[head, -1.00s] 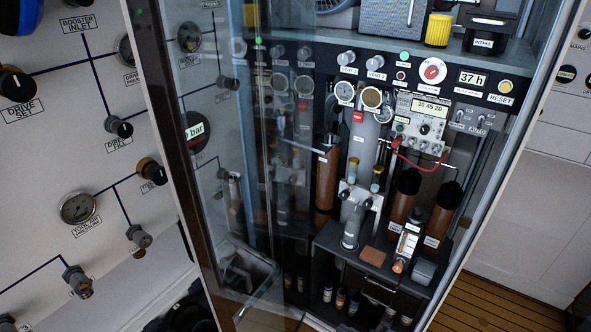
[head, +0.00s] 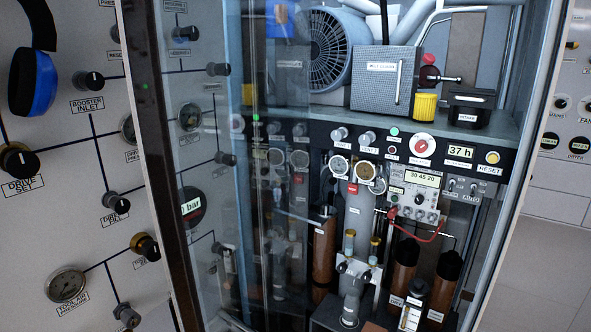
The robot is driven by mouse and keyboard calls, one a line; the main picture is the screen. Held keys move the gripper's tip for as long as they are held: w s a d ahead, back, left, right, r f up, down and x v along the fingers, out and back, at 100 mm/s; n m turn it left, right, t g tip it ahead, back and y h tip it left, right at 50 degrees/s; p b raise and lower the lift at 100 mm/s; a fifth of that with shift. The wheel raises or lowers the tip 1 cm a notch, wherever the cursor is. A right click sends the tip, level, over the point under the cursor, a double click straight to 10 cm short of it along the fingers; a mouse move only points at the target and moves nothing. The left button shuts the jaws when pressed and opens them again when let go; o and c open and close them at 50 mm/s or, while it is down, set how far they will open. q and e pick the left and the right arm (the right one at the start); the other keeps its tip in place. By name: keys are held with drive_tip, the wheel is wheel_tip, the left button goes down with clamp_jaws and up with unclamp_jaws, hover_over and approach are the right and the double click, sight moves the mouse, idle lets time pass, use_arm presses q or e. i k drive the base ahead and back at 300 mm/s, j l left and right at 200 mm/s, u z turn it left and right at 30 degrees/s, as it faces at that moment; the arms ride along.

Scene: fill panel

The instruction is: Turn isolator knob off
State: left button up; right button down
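A red round knob on a white disc (head: 421,146) sits on the dark control strip (head: 345,142) inside the glazed cabinet; it looks like the isolator knob, but its label is too small to read. Its exact turn angle is hard to tell. It lies between the small green and red buttons and the "37 h" display (head: 460,152). Neither of my grippers is in view.
The cabinet's glass pane with dark frame (head: 160,165) stands left of the opening. A grey box (head: 384,78), yellow cylinder (head: 425,106) and black intake box (head: 470,107) stand on the shelf above the strip.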

sight(421, 146)
drive_tip(key=l+u, duration=0.15)
drive_tip(key=u, duration=0.25)
drive_tip(key=l+u, duration=0.15)
drive_tip(key=u, duration=0.3)
drive_tip(key=l+u, duration=0.25)
drive_tip(key=l, duration=0.35)
drive_tip(key=l+u, duration=0.2)
drive_tip(key=l, duration=0.35)
drive_tip(key=k+l+u, duration=0.1)
drive_tip(key=l+u, duration=0.15)
drive_tip(key=l, duration=0.3)
drive_tip(key=k+l+u, duration=0.1)
drive_tip(key=l+u, duration=0.15)
drive_tip(key=l, duration=0.35)
